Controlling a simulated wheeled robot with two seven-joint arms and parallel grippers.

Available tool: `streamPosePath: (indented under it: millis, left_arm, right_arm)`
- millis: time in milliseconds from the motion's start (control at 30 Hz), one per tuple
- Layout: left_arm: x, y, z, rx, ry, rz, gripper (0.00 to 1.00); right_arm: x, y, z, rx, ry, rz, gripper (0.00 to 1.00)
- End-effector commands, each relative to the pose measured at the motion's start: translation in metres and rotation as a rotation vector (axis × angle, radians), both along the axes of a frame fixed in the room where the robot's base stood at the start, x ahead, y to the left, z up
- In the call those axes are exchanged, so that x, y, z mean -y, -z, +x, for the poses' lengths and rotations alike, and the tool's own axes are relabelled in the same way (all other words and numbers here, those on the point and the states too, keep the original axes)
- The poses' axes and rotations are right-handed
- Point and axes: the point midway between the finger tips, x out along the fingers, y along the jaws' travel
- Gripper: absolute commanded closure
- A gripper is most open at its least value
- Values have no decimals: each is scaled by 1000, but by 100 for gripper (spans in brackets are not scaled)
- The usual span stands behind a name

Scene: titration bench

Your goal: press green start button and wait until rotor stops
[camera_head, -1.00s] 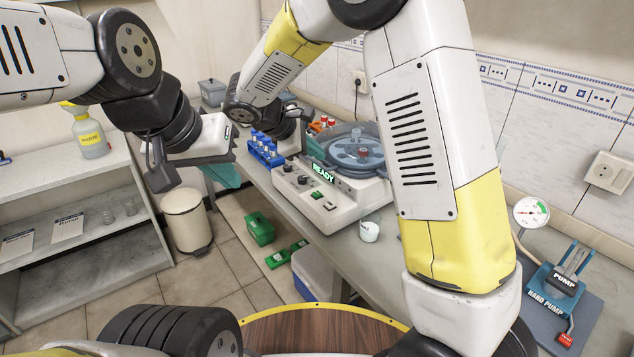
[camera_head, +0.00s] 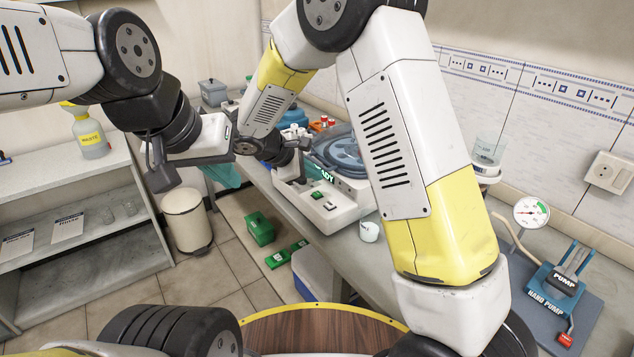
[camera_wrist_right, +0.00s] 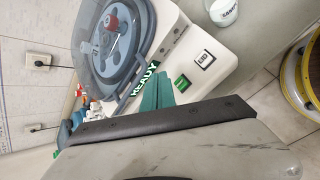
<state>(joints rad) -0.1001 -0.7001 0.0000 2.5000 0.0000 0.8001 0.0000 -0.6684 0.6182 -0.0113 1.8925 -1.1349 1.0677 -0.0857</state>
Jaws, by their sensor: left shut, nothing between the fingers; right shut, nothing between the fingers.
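The white centrifuge (camera_head: 335,217) stands on the bench, its round grey lid (camera_head: 340,148) over the rotor; its display (camera_wrist_right: 145,78) reads READY. The green start button (camera_head: 317,195) is on its front panel and also shows in the right wrist view (camera_wrist_right: 181,84). My right gripper (camera_wrist_right: 158,92) is shut and empty, its teal fingers close beside the green button. I cannot tell whether they touch it. In the head view the right hand partly covers the panel and display. My left gripper (camera_head: 222,175) is shut and empty, away to the left of the bench.
A small white cup (camera_head: 369,232) stands right of the centrifuge. A hand pump (camera_head: 556,283) and gauge (camera_head: 531,211) are at the right. Red-capped items (camera_head: 322,123) stand behind. A bin (camera_head: 186,220) and green boxes (camera_head: 259,228) are on the floor.

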Motion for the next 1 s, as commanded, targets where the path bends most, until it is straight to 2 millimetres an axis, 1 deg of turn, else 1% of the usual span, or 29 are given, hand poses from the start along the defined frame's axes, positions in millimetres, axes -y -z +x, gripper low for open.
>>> streamPosePath:
  millis: [33,100,300,1000]
  left_arm:
    - [0,0,0,0,0,0,100]
    - [0,0,0,0,0,0,100]
    - [0,0,0,0,0,0,100]
    - [0,0,0,0,0,0,100]
  right_arm:
    - [0,7,0,-3,-1,-2,100]
    - [0,14,0,-3,1,-2,100]
    - [0,24,0,-2,0,-2,100]
    - [0,25,0,0,0,0,100]
